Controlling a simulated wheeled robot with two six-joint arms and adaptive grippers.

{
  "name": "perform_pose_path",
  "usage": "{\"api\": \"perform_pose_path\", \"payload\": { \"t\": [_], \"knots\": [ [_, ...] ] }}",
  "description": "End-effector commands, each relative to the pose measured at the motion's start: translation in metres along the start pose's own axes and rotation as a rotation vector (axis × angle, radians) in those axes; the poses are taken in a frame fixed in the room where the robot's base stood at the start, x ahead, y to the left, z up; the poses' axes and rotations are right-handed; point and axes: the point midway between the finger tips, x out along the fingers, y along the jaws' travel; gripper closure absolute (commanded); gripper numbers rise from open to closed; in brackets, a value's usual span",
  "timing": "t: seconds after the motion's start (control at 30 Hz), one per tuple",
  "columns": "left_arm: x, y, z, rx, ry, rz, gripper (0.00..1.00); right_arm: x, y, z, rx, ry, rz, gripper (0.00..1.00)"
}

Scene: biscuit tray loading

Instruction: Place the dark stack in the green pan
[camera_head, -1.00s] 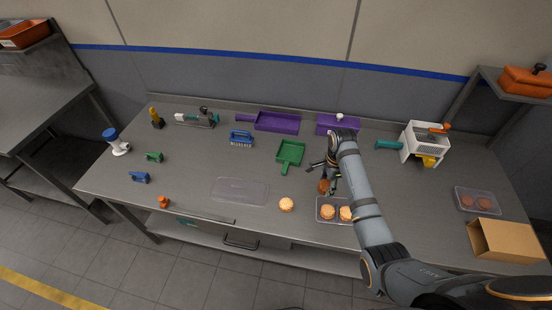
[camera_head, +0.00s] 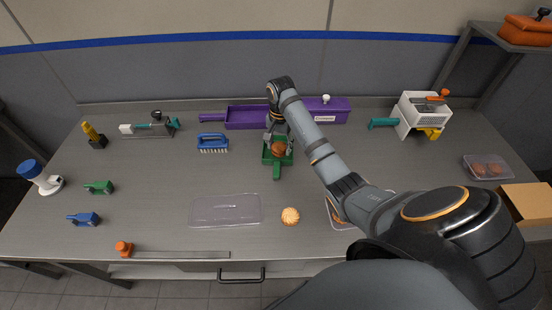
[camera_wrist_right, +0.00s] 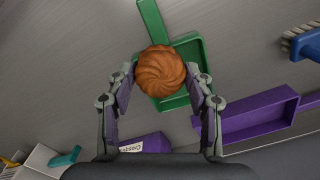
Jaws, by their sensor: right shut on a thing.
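The dark stack (camera_head: 278,148) is a brown, swirled biscuit stack held over the green pan (camera_head: 267,160). My right gripper (camera_head: 279,143) is shut on it from both sides. In the right wrist view the dark stack (camera_wrist_right: 160,71) sits between the two fingers of the right gripper (camera_wrist_right: 160,78), with the green pan (camera_wrist_right: 196,52) behind it and its handle pointing up in the picture. I cannot tell whether the stack touches the pan floor. My left gripper is not in view.
A pale biscuit (camera_head: 290,216) stands on the table beside a clear lid (camera_head: 225,210). A purple pan (camera_head: 247,117) and a purple box (camera_head: 327,110) stand behind the green pan. A blue brush (camera_head: 213,142) lies left of it. My right arm partly hides a clear tray (camera_head: 333,214).

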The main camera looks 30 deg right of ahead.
Motion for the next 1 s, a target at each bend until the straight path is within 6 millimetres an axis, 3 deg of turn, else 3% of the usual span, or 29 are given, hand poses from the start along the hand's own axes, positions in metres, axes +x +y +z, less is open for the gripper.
{"api": "perform_pose_path", "payload": {
  "t": [0.1,0.17,0.5,0.7,1.0],
  "knots": [
    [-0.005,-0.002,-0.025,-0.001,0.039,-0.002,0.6,0.021,-0.011,-0.014,0.001,-0.004,0.004,0.59],
    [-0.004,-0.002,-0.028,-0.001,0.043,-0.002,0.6,0.029,-0.015,-0.019,0.001,-0.003,0.003,0.59],
    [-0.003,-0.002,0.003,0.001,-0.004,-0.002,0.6,0.045,-0.023,-0.029,0.0,-0.002,0.004,0.59],
    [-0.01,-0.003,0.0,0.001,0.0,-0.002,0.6,0.072,-0.021,-0.028,0.0,-0.002,0.004,0.59],
    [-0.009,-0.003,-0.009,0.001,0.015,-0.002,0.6,0.076,-0.021,-0.028,0.0,-0.001,0.003,0.59]
  ]
}}
